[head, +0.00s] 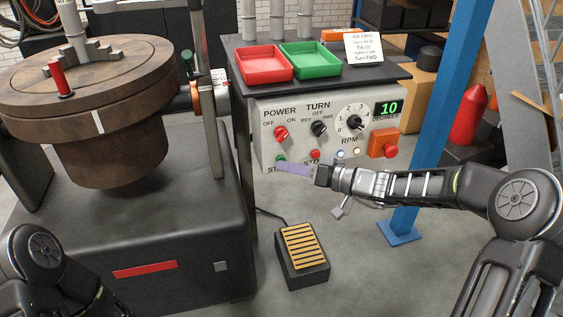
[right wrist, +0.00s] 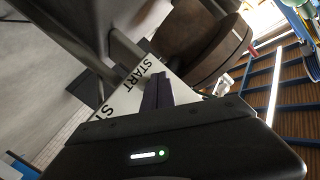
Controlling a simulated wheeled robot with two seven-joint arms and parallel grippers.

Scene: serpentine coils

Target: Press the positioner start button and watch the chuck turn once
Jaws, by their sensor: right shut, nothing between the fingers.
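The green start button (head: 281,158) is at the lower left of the grey control panel (head: 266,113), partly covered by my right gripper. My right gripper (head: 280,167) is shut and empty, its purple fingers reaching left across the panel's lower edge, with the tips at or just in front of the button. I cannot tell whether they touch. In the right wrist view the closed fingers (right wrist: 157,92) lie beside the START label (right wrist: 138,75), and the button is hidden. The brown round chuck (head: 98,86) has a white mark on its rim, facing front. My left gripper is out of view.
The panel has a red power knob (head: 280,133), a black turn knob (head: 318,128), an RPM dial (head: 352,122), a display (head: 388,108) reading 10 and an orange-boxed red button (head: 384,144). A foot pedal (head: 302,250) is on the floor. A blue post (head: 440,120) stands behind my right arm.

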